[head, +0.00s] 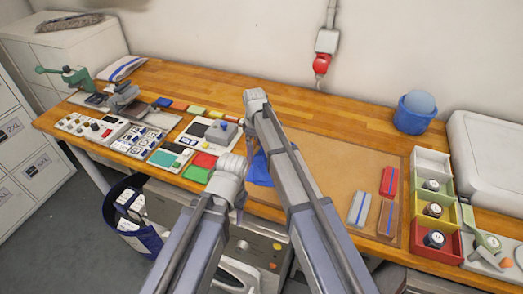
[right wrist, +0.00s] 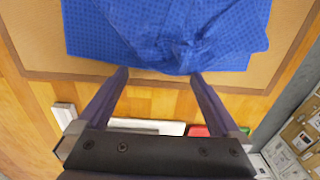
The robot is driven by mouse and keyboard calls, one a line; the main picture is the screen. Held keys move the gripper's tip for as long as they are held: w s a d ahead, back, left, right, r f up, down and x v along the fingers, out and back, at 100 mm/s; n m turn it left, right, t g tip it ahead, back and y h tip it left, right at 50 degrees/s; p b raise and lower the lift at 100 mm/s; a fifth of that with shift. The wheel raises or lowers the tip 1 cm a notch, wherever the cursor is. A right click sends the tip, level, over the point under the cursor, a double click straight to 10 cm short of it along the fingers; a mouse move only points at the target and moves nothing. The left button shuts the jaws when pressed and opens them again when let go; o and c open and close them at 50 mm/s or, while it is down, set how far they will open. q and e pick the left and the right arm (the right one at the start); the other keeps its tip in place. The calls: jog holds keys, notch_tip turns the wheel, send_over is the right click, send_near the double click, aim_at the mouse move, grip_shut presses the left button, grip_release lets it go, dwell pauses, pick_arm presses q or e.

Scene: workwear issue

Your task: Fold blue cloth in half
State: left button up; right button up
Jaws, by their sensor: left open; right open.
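The blue cloth (head: 261,170) lies on a tan mat (head: 330,150), mostly hidden behind my arms in the head view. In the right wrist view the cloth (right wrist: 165,28) shows a dotted weave, with a rumpled, creased part along its near edge. My right gripper (right wrist: 158,74) is open, its two fingertips apart at that near edge, with no cloth visibly clamped. In the head view its fingers are largely hidden by the arm. My left gripper (head: 238,205) is open near the front edge of the table, just in front of the cloth.
Right of the mat stand small bins (head: 432,185) and a blue tub (head: 414,112). A red packet (head: 389,181) and a grey one (head: 359,208) lie on the mat. Trays with small parts (head: 125,130) fill the left side.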

jog(key=shift+w+a, duration=0.25)
jog(key=shift+a, duration=0.25)
jog(key=shift+s+d+r+p, duration=0.1)
jog(key=shift+d+r+p, duration=0.05)
jog(key=shift+r+p, duration=0.2)
notch_tip(320, 180, up, 8)
jog(key=p, duration=0.8)
jog(key=shift+r, duration=0.15)
jog(key=s+d+m, duration=0.6)
jog(key=s+d, duration=0.1)
jog(key=s, duration=0.4)
jog(key=s+d+m, duration=0.6)
jog(key=s+d, duration=0.2)
jog(key=s, duration=0.3)
jog(key=s+a+f+n+b, duration=0.1)
jog(key=s+a, duration=0.2)
jog(key=a, duration=0.2)
jog(key=s+a+f+n+h+b, duration=0.1)
jog(key=s+a+f+n+b, duration=0.1)
jog(key=a, duration=0.4)
jog(key=shift+s+f, duration=0.2)
jog(key=shift+s, duration=0.45)
